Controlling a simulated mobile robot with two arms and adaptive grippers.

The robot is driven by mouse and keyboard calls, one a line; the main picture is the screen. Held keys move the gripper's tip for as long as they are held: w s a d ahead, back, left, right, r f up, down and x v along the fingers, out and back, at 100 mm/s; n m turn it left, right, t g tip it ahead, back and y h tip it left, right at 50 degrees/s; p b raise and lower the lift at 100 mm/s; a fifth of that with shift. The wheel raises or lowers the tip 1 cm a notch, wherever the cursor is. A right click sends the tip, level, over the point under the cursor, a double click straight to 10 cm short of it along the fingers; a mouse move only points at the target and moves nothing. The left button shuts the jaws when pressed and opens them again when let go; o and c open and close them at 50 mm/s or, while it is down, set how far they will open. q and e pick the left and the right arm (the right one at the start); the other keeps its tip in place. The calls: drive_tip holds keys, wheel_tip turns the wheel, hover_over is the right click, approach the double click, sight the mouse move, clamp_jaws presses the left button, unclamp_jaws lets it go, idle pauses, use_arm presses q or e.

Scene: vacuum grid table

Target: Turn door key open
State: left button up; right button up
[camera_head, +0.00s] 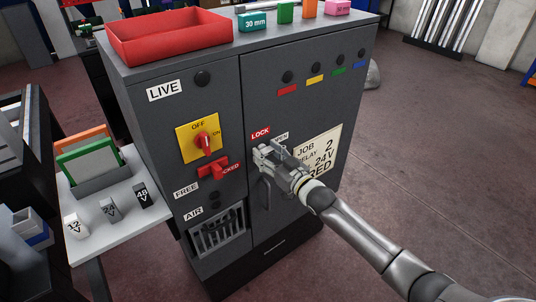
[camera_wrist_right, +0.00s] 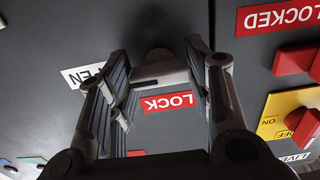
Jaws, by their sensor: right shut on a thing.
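The door key (camera_wrist_right: 172,72) shows in the right wrist view as a pale grey bar in front of a dark round lock on the cabinet's grey right door (camera_head: 262,95). My right gripper (camera_wrist_right: 160,66) is shut on the key, one finger on each side. In the head view my right gripper (camera_head: 264,153) reaches the door just below the red LOCK label (camera_head: 261,133) and hides the key. The white OPEN label (camera_wrist_right: 85,76) is partly covered by a finger in the wrist view. The door is shut. My left gripper is not in view.
A yellow-plated red switch (camera_head: 204,143) and a red handle (camera_head: 213,170) stick out left of the key. A red tray (camera_head: 168,40) and several coloured blocks stand on top. A side table (camera_head: 120,205) stands left. The floor on the right is mostly clear.

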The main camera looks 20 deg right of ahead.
drive_tip(key=shift+n, duration=0.6)
drive_tip(key=o, duration=1)
drive_tip(key=shift+s, duration=0.1)
drive_tip(key=v, duration=1.1)
drive_tip(key=shift+s+d, duration=0.15)
drive_tip(key=shift+s, duration=0.25)
